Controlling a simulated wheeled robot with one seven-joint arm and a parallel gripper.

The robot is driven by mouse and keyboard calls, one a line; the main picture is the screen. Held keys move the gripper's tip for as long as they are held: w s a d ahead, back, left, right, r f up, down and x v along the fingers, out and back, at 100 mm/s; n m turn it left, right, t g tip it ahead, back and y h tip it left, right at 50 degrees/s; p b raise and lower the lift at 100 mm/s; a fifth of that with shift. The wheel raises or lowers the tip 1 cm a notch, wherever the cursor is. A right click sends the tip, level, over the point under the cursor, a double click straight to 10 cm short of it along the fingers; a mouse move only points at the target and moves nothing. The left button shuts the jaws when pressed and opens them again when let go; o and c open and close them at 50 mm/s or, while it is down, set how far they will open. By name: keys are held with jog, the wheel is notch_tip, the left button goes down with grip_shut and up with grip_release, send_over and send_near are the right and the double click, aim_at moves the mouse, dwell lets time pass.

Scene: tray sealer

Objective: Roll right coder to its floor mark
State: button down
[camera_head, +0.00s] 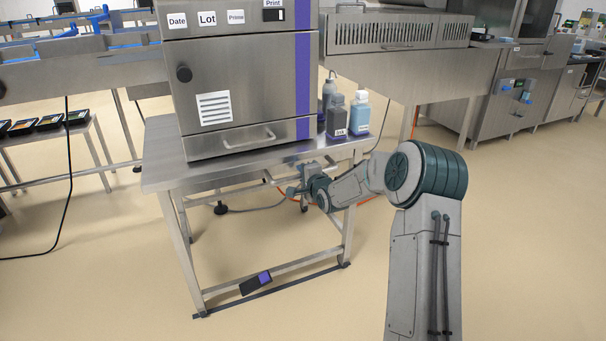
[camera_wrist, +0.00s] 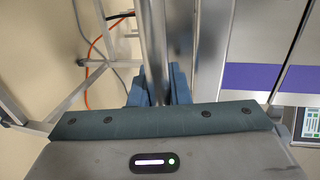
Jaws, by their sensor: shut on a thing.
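The coder is a steel cabinet (camera_head: 245,80) with a purple stripe and Date, Lot, Prime and Print labels. It sits on a steel stand (camera_head: 163,182) with an open leg frame. My gripper (camera_head: 300,190) is at the stand's front, just below the tabletop edge. In the wrist view, its blue-grey fingers (camera_wrist: 158,88) are shut around a steel bar (camera_wrist: 153,45) of the stand. A dark strip (camera_head: 270,291) runs along the floor at the stand's front feet. I cannot tell whether it is the floor mark or part of the stand.
Ink and fluid bottles (camera_head: 360,113) stand on the tabletop, right of the cabinet. A black and purple pedal-like piece (camera_head: 256,283) is low at the stand's front. An orange hose (camera_wrist: 88,75) and grey cable lie behind. A tray table (camera_head: 45,130) is left. Front floor is clear.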

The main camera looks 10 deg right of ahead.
jog(key=c, duration=1.6)
grip_release()
jog(key=shift+w+a+r, duration=0.1)
jog(key=shift+w+r, duration=0.1)
jog(key=shift+r, duration=0.1)
jog(key=shift+o, duration=1.2)
jog(key=shift+w+a+f, duration=0.1)
jog(key=shift+f, duration=0.05)
jog(key=p+v, duration=0.3)
jog(key=v, duration=1.1)
jog(key=shift+p, duration=0.35)
